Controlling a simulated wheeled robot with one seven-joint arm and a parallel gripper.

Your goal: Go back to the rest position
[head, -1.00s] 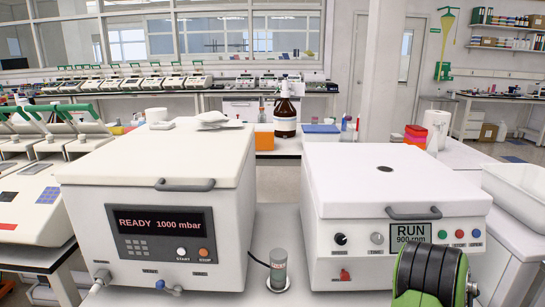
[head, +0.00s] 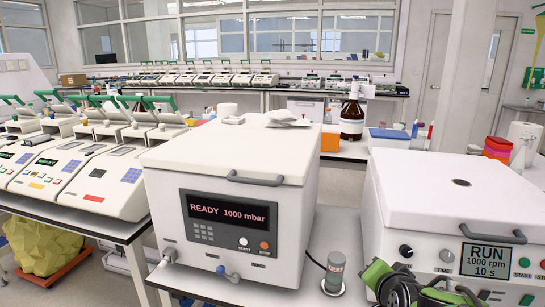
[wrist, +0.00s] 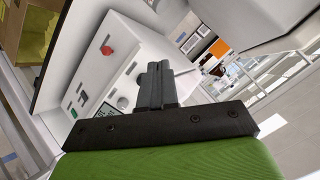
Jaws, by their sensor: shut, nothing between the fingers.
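My gripper (wrist: 155,85) shows in the wrist view with its two dark fingers together and nothing between them. It is in front of the white machine with a red knob and coloured buttons, whose tilted front (wrist: 122,75) fills the left of that view. In the head view this machine (head: 440,225) stands at the right, lid closed, its display reading RUN 1000 rpm 10 s. A green and black part of my arm shows low in front of it. The fingers cannot be made out in the head view.
A white box machine (head: 235,190) reading READY 1000 mbar stands left of centre, lid closed. A small grey-capped tube in a holder (head: 334,272) stands between the machines. Thermal cyclers (head: 105,165) line the left bench. A brown bottle (head: 352,118) stands behind. Open floor shows beyond.

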